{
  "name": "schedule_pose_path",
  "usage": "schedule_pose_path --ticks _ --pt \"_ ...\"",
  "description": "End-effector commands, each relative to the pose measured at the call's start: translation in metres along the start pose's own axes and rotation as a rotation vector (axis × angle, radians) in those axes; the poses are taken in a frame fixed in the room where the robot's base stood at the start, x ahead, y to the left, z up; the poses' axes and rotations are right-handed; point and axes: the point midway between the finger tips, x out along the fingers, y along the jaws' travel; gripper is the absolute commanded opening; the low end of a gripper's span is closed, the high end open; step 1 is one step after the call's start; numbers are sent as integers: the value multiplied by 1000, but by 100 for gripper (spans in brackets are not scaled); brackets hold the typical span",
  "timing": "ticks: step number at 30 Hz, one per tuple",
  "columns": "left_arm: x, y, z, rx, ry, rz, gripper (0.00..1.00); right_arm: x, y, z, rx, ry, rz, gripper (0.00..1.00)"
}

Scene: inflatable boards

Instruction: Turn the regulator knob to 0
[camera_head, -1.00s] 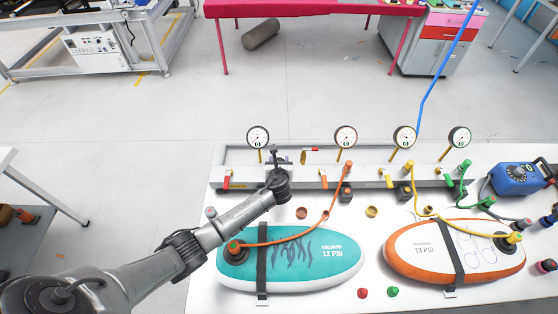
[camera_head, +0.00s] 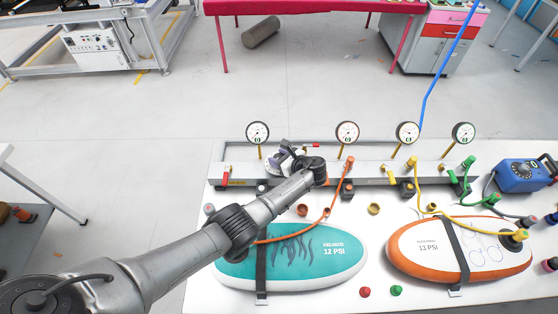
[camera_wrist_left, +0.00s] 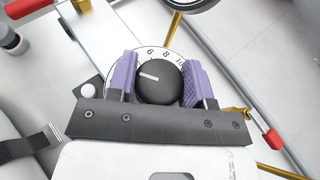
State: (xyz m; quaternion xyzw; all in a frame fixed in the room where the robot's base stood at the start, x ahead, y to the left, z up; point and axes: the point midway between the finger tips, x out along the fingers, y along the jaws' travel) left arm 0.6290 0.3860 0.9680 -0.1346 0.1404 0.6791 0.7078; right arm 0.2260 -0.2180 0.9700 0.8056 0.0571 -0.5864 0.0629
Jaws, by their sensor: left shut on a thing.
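The black regulator knob (camera_wrist_left: 160,88) shows in the left wrist view, on a round white dial. The 6, 8 and 10 are readable at the dial's top. The knob's white pointer line points left, at a part of the dial that my left finger covers. My left gripper (camera_wrist_left: 160,80) has purple fingers, one on each side of the knob, and is shut on it. In the head view my left gripper (camera_head: 288,160) is at the grey manifold rail (camera_head: 370,172), and it and my wrist hide the knob. My right gripper is not in view.
Several round gauges (camera_head: 347,132) stand on the rail. An orange hose (camera_head: 338,190) runs under my forearm near the teal board (camera_head: 335,270). An orange-white board (camera_head: 415,240) lies to the right. A blue pump box (camera_head: 520,175) sits at the far right.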

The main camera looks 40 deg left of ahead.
Motion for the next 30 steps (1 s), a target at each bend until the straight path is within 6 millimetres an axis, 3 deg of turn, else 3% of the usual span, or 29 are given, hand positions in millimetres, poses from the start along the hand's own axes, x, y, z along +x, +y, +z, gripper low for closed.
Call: schedule_pose_path --ticks 9,25,26,30 --pt "1 0 -1 -40 3 96 23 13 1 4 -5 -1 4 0" --pt "1 0 -1 -49 3 116 23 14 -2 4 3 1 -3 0" --pt "1 0 -1 -49 3 116 48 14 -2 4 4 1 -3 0" --pt "1 0 -1 -48 2 115 61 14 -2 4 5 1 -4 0"
